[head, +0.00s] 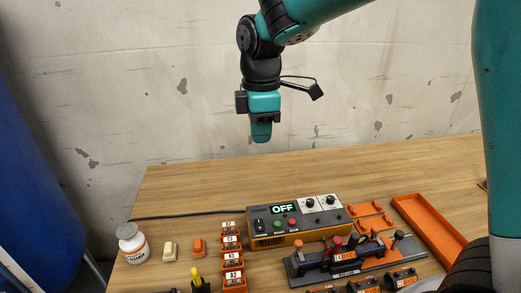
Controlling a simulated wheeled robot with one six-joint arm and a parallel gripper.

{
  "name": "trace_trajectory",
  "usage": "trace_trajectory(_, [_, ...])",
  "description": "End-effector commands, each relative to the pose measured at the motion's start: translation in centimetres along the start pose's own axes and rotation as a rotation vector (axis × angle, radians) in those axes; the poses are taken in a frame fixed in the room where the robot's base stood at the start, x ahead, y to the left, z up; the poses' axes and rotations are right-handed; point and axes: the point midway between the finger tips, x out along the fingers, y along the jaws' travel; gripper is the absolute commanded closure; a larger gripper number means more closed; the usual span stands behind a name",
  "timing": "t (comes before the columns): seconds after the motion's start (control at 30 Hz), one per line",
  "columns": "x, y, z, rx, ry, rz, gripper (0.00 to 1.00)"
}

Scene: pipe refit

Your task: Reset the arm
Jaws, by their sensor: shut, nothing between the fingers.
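My teal and black arm comes in from the upper right in the head view. My gripper (261,132) points down above the back part of the wooden table, with clear space under it. Its fingers are together and hold nothing. A small black camera-like part on a thin curved bracket sticks out to the right of the wrist.
On the wooden table (200,187) stand a control box (296,238) reading OFF, a white jar (132,243), orange labelled holders (231,263), a black clamp fixture (300,272) and an orange tray (401,204). The table's back left is clear except for a cable.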

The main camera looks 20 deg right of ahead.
Motion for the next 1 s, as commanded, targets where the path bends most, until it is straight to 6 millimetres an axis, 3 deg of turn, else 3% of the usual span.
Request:
trace_trajectory(0.67, [-1.0,-0.7,0.1,0.018,0.007,0.001,1.0])
trace_trajectory(0.77, [-1.3,-3.2,0.3,0.097,0.043,0.002,1.0])
trace_trajectory(1.0, [-1.0,-15.1,0.7,0.478,0.217,-0.076,1.0])
